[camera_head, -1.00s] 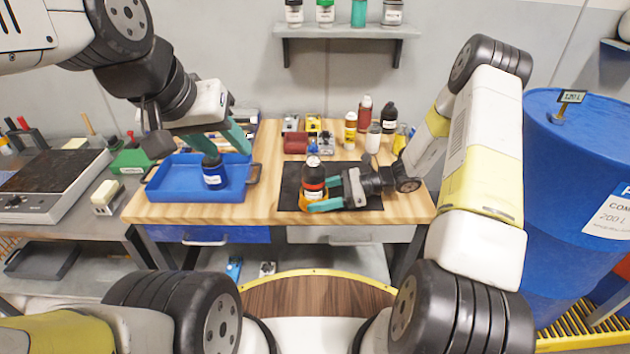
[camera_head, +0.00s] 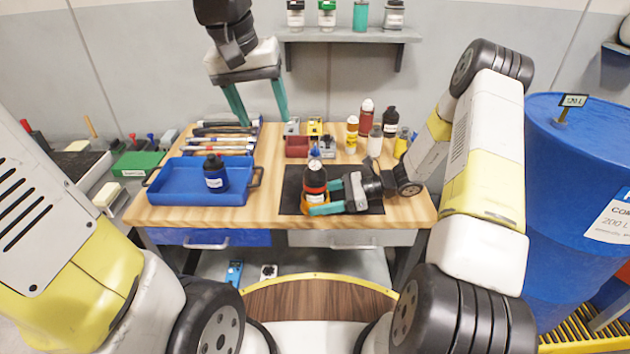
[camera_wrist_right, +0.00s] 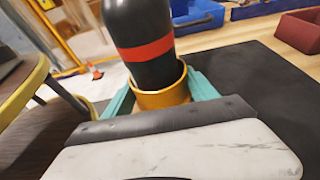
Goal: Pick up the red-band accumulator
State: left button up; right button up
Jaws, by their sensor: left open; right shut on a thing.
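The red-band accumulator (camera_head: 315,180) is a black bottle with a red band, standing in a gold cup (camera_head: 309,198) over the black mat. In the right wrist view the accumulator (camera_wrist_right: 139,30) rises from the gold cup (camera_wrist_right: 163,95), slightly tilted in the picture. My right gripper (camera_head: 318,196) is shut low down, with teal fingers on either side of the cup; in the wrist view the gripper (camera_wrist_right: 160,97) hides part of the cup. My left gripper (camera_head: 265,122) is open and empty, fingers pointing down above the table's back left.
A blue tray (camera_head: 165,197) holds a dark blue bottle (camera_head: 215,173). Tools (camera_head: 222,138) lie behind it. A red bin (camera_head: 297,147) and several bottles (camera_head: 366,117) stand at the back. The black mat (camera_head: 290,190) lies on the wooden table. A blue drum (camera_head: 570,200) stands right.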

aim_at(315, 147)
pick_arm(q)
jog(key=w+d+f+g, duration=0.1)
jog(key=w+d+f, duration=0.1)
jog(key=w+d, duration=0.1)
jog(key=w+d+f+g+y, duration=0.1)
jog(key=w+d+f, duration=0.1)
jog(key=w, duration=0.1)
jog(key=w+d+f+g, duration=0.1)
jog(key=w+d, duration=0.2)
jog(key=shift+w+d+f+y, duration=0.35)
jog(key=shift+w+f+y, duration=0.05)
notch_tip(315, 147, down, 6)
jog(key=shift+f, duration=0.1)
jog(key=shift+w+d+f, duration=0.15)
jog(key=shift+f, duration=0.75)
jog(key=shift+w+d+f, duration=0.1)
jog(key=shift+d+f, duration=0.05)
jog(key=shift+f, duration=0.75)
jog(key=shift+w+d+f, duration=0.15)
jog(key=shift+f, duration=0.75)
jog(key=shift+c, duration=0.2)
jog(key=shift+r, duration=0.1)
grip_shut()
